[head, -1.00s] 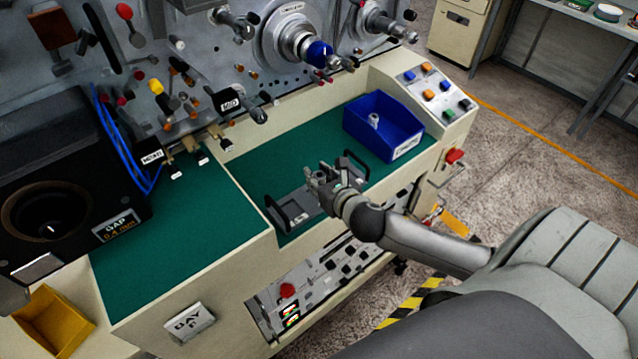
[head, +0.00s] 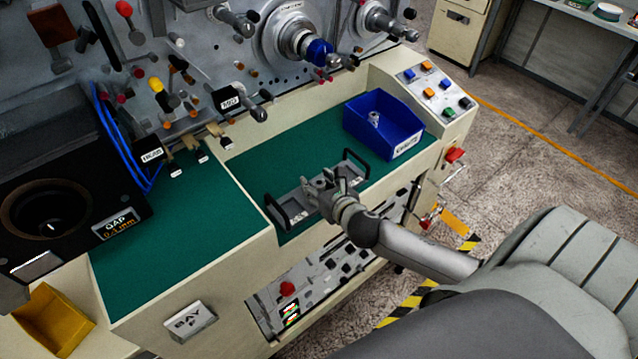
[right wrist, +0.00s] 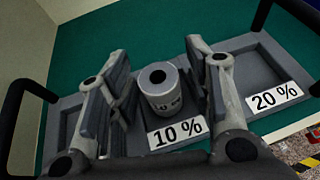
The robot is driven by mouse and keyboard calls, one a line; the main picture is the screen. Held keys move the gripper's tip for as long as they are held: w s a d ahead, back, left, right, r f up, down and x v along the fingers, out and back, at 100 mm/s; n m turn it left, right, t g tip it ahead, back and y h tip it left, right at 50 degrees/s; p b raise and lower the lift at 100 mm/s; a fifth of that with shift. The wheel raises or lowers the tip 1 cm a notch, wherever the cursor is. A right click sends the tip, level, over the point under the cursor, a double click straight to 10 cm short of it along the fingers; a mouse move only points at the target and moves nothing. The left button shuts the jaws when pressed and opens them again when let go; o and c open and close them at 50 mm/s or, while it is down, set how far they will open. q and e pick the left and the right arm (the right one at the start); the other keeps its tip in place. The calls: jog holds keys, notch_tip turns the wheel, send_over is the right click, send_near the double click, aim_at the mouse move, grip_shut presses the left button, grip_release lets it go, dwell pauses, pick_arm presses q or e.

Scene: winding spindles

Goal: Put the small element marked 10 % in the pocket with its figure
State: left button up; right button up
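The small element (right wrist: 161,92), a grey cylinder with a hole in its top and a partly readable 10 on its side, stands upright at the middle pocket behind the 10 % label (right wrist: 175,134). My right gripper (head: 331,184) is low over the grey tray (head: 288,207). In the right wrist view its fingers (right wrist: 160,75) are on either side of the element, with narrow gaps showing, so it looks open around it. Whether the element's base rests on the pocket floor is hard to tell. My left gripper is not in view.
The tray has black handles at both ends and a pocket marked 20 % (right wrist: 276,97). A blue bin (head: 408,146) holding a small grey piece stands behind it at right. Green bench top (head: 180,225) is clear at left. The machine panel with spindles rises behind.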

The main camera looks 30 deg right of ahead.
jog(key=shift+r, duration=0.2)
jog(key=shift+s, duration=0.4)
jog(key=b+v, duration=0.1)
jog(key=v, duration=1)
jog(key=shift+b, duration=0.3)
jog(key=shift+s+r, duration=0.1)
jog(key=shift+r, duration=0.05)
